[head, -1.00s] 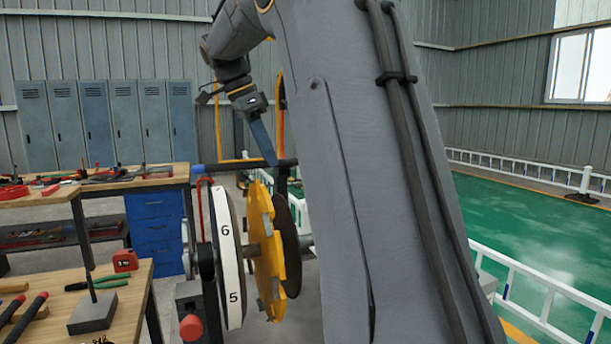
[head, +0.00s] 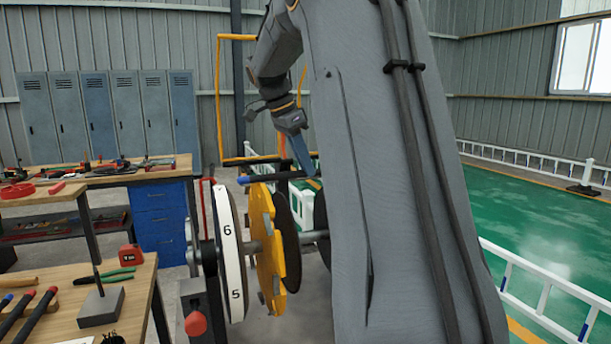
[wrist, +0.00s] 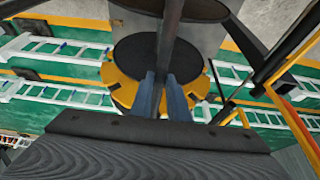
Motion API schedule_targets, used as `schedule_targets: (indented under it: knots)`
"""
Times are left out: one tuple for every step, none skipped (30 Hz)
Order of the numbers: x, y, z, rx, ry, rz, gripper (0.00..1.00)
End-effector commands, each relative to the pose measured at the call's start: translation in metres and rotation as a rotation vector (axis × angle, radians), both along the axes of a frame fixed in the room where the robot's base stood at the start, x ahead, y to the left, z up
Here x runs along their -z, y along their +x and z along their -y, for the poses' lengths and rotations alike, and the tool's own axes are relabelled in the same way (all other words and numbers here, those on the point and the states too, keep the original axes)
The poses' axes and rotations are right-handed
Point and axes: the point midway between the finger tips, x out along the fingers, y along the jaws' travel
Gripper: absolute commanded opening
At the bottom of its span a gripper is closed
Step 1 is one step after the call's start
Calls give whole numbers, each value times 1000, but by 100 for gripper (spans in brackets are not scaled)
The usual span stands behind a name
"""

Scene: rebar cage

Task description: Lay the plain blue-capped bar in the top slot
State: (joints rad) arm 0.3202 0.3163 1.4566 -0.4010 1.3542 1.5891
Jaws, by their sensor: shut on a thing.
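My gripper (head: 308,172) is shut on the dark bar (head: 275,176) and holds it roughly level; its blue cap (head: 243,180) points left. The bar also runs up the wrist view (wrist: 170,35), between the two blue fingers. A yellow notched disc (head: 264,245) stands upright on a shaft, with a black disc (head: 288,222) to its right. In the head view the bar lies at the yellow disc's top edge. I cannot tell whether it touches or sits in the top slot. The bar's right end is hidden behind my arm.
A white numbered dial (head: 230,262) stands left of the yellow disc, with a thin red upright (head: 203,205) beside it. A workbench (head: 140,285) at lower left holds capped bars and tools. An orange frame (head: 219,100) stands behind. My arm covers the middle right.

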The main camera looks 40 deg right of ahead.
Motion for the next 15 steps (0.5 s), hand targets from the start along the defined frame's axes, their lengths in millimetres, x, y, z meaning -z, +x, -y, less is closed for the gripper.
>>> schedule_targets:
  knots:
    - [0, 0, 0, -1, -1, 2, 0]
    - [2, 0, 0, -1, -1, 2, 0]
    - [5, 0, 0, 0, -1, 1, 0]
    - [7, -1, 0, 0, -1, 1, 0]
    - [10, -1, 0, 0, -1, 0, 0]
    - [15, -1, 0, 0, -1, 1, 0]
    - [19, -1, 0, 0, -1, 0, 0]
    - [22, -1, 0, 0, -1, 0, 0]
    - [27, -1, 0, 0, -1, 1, 0]
    - [30, -1, 0, -1, -1, 0, 0]
    - [32, -1, 0, 0, -1, 1, 0]
    - [33, -1, 0, 0, -2, 2, 0]
    - [34, 0, 0, 0, -2, 2, 0]
    - [34, 0, 0, 0, -2, 3, 0]
    - [34, 0, 0, 0, -2, 3, 0]
